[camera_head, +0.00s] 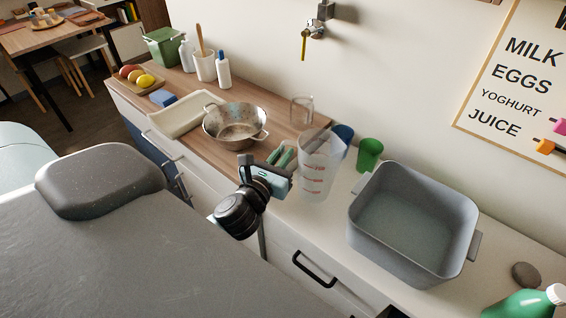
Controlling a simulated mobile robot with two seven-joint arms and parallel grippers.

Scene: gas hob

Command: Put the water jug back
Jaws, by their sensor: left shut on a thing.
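The water jug (317,172) is a clear measuring jug with red markings, near the middle of the camera_head view. It looks close to upright. My left gripper (285,160) is at the jug's left side, shut on it. The gripper hides the grip itself, probably the handle. I cannot tell whether the jug's base touches the white counter. My right gripper is not in view.
A grey basin (362,212) stands right of the jug. A green cup (369,154) and a blue cup (344,133) stand behind it, with a clear glass (301,109). A metal colander (236,127) is to the left. A green bottle (525,305) is at front right.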

